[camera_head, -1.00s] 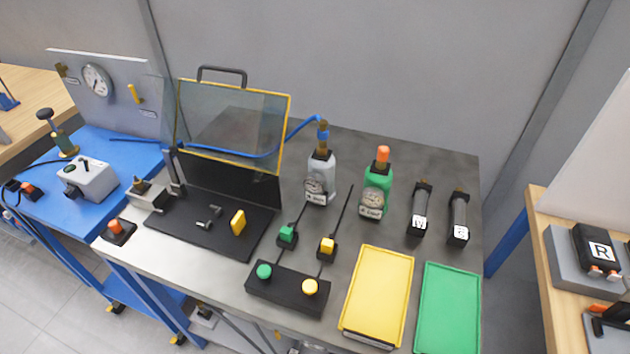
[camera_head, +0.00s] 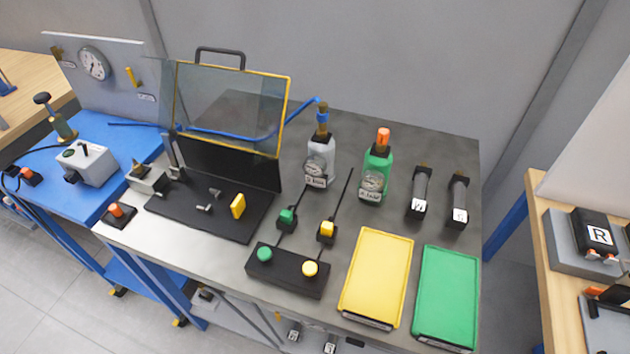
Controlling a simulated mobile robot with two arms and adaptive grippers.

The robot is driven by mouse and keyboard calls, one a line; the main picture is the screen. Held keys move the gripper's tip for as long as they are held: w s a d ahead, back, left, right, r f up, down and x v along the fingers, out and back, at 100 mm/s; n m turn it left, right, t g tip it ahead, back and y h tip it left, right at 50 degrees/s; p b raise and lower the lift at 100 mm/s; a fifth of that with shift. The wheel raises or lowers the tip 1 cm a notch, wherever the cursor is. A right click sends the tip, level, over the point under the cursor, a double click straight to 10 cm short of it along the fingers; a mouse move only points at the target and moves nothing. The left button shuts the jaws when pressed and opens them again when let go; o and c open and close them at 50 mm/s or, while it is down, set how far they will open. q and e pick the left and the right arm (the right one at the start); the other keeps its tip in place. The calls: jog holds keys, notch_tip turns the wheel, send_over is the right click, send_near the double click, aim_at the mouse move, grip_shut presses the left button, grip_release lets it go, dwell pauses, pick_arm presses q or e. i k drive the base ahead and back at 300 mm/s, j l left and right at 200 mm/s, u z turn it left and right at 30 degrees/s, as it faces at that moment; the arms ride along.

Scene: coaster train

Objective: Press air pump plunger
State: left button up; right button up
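On the blue table at the left stands what looks like the air pump (camera_head: 62,126), a small upright cylinder on a brass-coloured base. Its plunger has a dark round knob (camera_head: 42,99), which stands raised above the body on a thin rod. It is tilted in the picture, and nothing touches it. Neither of my grippers shows in the head view.
A grey box (camera_head: 87,163) with a small lever stands beside the pump, and a gauge panel (camera_head: 115,64) stands behind. The grey bench holds a clear yellow-framed guard (camera_head: 229,108), grey (camera_head: 320,160) and green bottles (camera_head: 376,176), and yellow (camera_head: 376,277) and green trays (camera_head: 447,298).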

aim_at(42, 97)
jog(key=j, duration=3.35)
jog(key=k+u, duration=0.05)
jog(key=k, duration=0.1)
